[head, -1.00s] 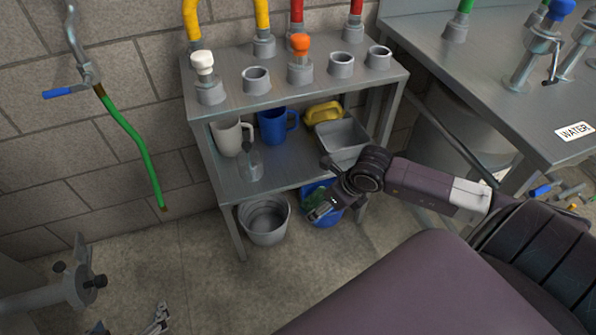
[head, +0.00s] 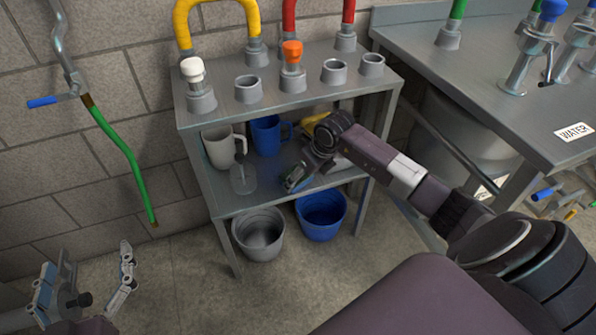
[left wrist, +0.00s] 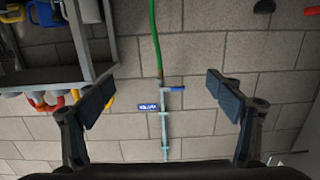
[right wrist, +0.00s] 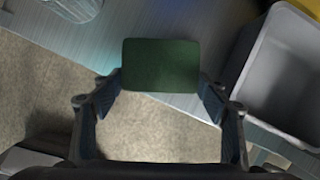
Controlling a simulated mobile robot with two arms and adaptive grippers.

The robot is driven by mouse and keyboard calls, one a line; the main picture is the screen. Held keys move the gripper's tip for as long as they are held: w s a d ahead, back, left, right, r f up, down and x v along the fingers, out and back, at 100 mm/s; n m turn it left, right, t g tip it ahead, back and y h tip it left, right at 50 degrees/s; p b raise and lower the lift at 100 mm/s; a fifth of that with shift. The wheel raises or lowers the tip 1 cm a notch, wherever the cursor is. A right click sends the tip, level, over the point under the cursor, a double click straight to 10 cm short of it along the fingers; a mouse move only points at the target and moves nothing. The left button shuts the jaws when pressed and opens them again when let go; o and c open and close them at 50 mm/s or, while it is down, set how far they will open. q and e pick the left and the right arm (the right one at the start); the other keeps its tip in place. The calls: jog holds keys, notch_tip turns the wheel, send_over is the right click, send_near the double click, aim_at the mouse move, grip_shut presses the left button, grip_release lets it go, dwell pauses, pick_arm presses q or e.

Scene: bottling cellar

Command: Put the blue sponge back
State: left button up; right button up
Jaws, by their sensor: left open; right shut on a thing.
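My right gripper (head: 298,178) is shut on a sponge (right wrist: 160,65), held over the front of the middle shelf (head: 262,196). In the right wrist view the sponge shows a dark green face; its other side is hidden there. In the head view it is small and mostly covered by the fingers. A grey tray (right wrist: 287,70) is just right of it in the right wrist view, apart from the sponge; my arm hides most of the tray in the head view. My left gripper (head: 88,282) is open and empty at lower left, facing the wall in the left wrist view.
On the middle shelf stand a white mug (head: 222,148), a blue mug (head: 266,135), a clear flask (head: 243,178) and a yellow object (head: 315,120). A grey bucket (head: 259,235) and a blue bucket (head: 321,217) stand below. A green hose (head: 122,155) hangs at left.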

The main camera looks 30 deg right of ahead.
jog(key=w, duration=0.1)
jog(key=w+b, duration=0.1)
jog(key=w, duration=0.1)
jog(key=shift+w+d+f, duration=0.15)
jog(key=shift+d+f, duration=0.05)
jog(key=shift+d, duration=0.15)
pick_arm(q)
notch_tip(320, 180, up, 7)
jog(key=t+h, duration=0.1)
jog(key=t, duration=0.2)
jog(key=shift+d+t, duration=0.3)
jog(key=shift+d, duration=0.1)
jog(key=shift+s, duration=0.1)
pick_arm(e)
jog(key=o, duration=0.8)
jog(key=shift+c, duration=0.2)
pick_arm(q)
jog(key=shift+r, duration=0.1)
